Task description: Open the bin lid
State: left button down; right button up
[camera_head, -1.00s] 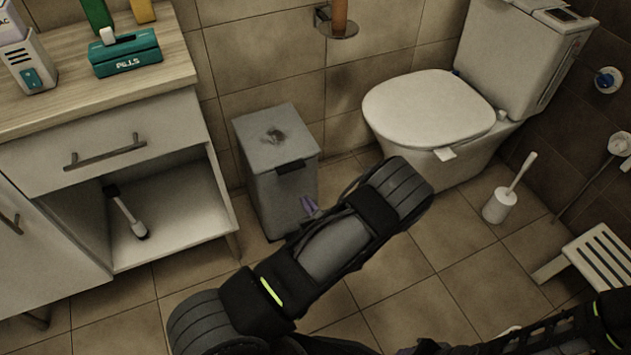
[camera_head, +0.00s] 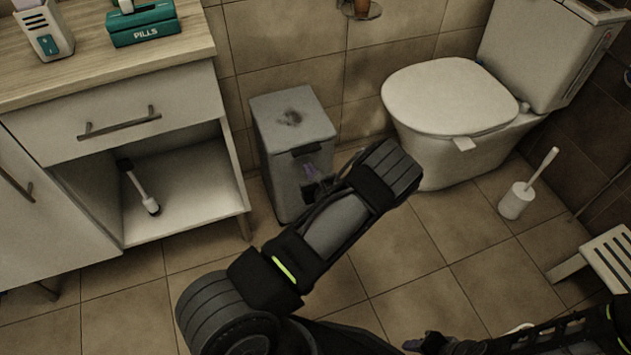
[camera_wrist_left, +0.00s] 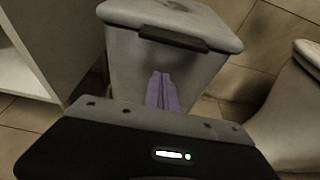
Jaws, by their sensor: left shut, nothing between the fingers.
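The grey bin (camera_head: 285,180) stands on the floor between the cabinet and the toilet. Its lid (camera_head: 290,115) is down, with a dark handle tab (camera_head: 305,150) at its front edge. My left gripper (camera_head: 311,170) is just below the tab, at the bin's front. In the left wrist view its purple fingers (camera_wrist_left: 162,78) are together and empty, pointing up toward the tab (camera_wrist_left: 172,38) with a small gap showing. I cannot tell whether they touch the bin's front. My right gripper (camera_head: 415,344) shows only as a small dark part at the bottom edge.
An open-fronted cabinet (camera_head: 150,125) stands close left of the bin. The toilet (camera_head: 450,100) is to the right, with a toilet brush (camera_head: 518,195) beside it. A white slatted stool (camera_head: 612,260) is at the far right. The tiled floor between is clear.

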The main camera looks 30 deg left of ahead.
pick_arm(q)
jog(key=shift+w+a+r, duration=0.1)
jog(key=shift+a+r, duration=0.05)
jog(key=shift+r, duration=0.85)
jog(key=shift+w+a+r, duration=0.1)
jog(key=shift+r, duration=0.85)
jog(key=shift+r+p, duration=0.15)
jog(key=shift+p, duration=0.2)
